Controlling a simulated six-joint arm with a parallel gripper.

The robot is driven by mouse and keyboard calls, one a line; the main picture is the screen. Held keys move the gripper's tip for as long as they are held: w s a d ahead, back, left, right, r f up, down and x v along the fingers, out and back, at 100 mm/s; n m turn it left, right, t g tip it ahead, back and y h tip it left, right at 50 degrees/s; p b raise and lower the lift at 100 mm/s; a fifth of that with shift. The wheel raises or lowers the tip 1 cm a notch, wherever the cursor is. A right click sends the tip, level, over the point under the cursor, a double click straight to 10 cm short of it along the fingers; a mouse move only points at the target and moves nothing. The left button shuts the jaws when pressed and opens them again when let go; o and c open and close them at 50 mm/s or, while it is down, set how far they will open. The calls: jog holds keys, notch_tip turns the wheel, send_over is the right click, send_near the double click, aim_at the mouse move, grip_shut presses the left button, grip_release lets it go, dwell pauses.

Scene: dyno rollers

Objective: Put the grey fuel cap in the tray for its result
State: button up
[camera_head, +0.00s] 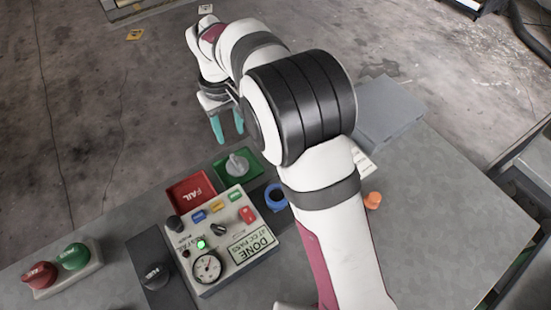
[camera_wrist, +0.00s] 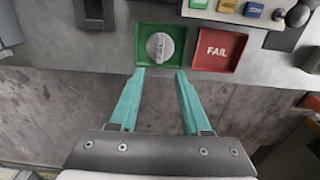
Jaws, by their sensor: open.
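The grey fuel cap (camera_head: 237,164) sits in the green tray (camera_head: 220,173), at the table edge behind the tester. In the wrist view the cap (camera_wrist: 160,47) lies near the middle of the green tray (camera_wrist: 142,62), inside its rim. The red FAIL tray (camera_head: 190,190) is beside it and looks empty; it also shows in the wrist view (camera_wrist: 220,62). My gripper (camera_head: 229,138) has its teal fingers apart with nothing between them. In the wrist view the fingertips (camera_wrist: 160,72) are spread near the green tray, clear of the cap.
The tester (camera_head: 225,240) has a lit green lamp (camera_head: 201,244), a dial gauge (camera_head: 207,267) and a DONE sign (camera_head: 252,246). A blue ring (camera_head: 275,197) and an orange part (camera_head: 373,200) lie right of it. Red and green buttons (camera_head: 60,265) stand at left.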

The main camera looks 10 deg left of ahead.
jog(key=s+d+r+m+y, duration=0.1)
jog(key=s+d+r+m, duration=0.4)
jog(key=d, duration=0.5)
jog(key=s+d+r+m, duration=0.4)
jog(key=s+d, duration=0.2)
jog(key=d, duration=0.4)
jog(key=s+d+f+m, duration=0.1)
jog(key=s+d+m, duration=0.1)
jog(key=s, duration=0.4)
jog(key=s+d+f+m, duration=0.1)
jog(key=s+d+m, duration=0.2)
jog(key=s, duration=0.4)
jog(key=shift+s+f+m+y, duration=0.2)
jog(key=shift+f+m+y, duration=0.1)
jog(key=shift+f+y, duration=0.1)
